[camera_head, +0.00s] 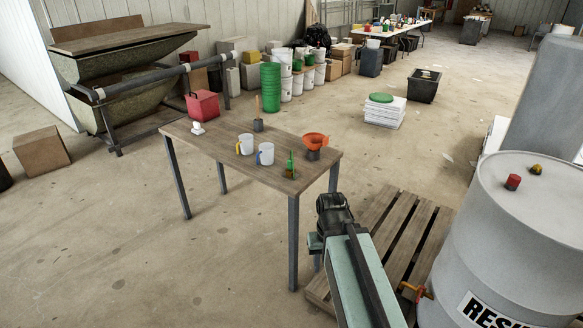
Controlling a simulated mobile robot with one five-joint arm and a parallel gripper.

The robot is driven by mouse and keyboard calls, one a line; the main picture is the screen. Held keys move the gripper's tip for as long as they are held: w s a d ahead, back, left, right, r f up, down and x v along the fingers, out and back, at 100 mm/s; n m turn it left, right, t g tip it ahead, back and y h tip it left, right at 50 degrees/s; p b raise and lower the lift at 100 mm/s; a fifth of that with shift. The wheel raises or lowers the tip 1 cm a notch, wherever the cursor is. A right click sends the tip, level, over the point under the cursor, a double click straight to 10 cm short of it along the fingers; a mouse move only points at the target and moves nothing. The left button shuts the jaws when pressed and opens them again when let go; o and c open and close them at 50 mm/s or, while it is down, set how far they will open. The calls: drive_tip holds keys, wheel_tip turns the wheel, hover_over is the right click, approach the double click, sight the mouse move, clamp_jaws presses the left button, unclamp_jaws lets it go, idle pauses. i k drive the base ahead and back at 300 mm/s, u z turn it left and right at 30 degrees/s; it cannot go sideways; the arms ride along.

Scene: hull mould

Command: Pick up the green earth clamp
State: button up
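A small upright green thing (291,162) stands at the near right corner of the wooden table (212,148); it may be the green earth clamp, but it is too small to tell its shape. My gripper (331,203) is at the end of my arm, low and to the right of the table, apart from both things. Its fingers are dark and small, so their opening is unclear.
A wooden pallet (393,232) lies under my arm's right side. The grey drum (527,235) stands at the right. Floor left of the table is open.

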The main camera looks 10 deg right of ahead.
sight(289, 170)
drive_tip(key=z, duration=0.05)
drive_tip(key=i, duration=1.25)
drive_tip(key=u, duration=2.25)
drive_tip(key=i, duration=0.5)
drive_tip(key=z, duration=0.1)
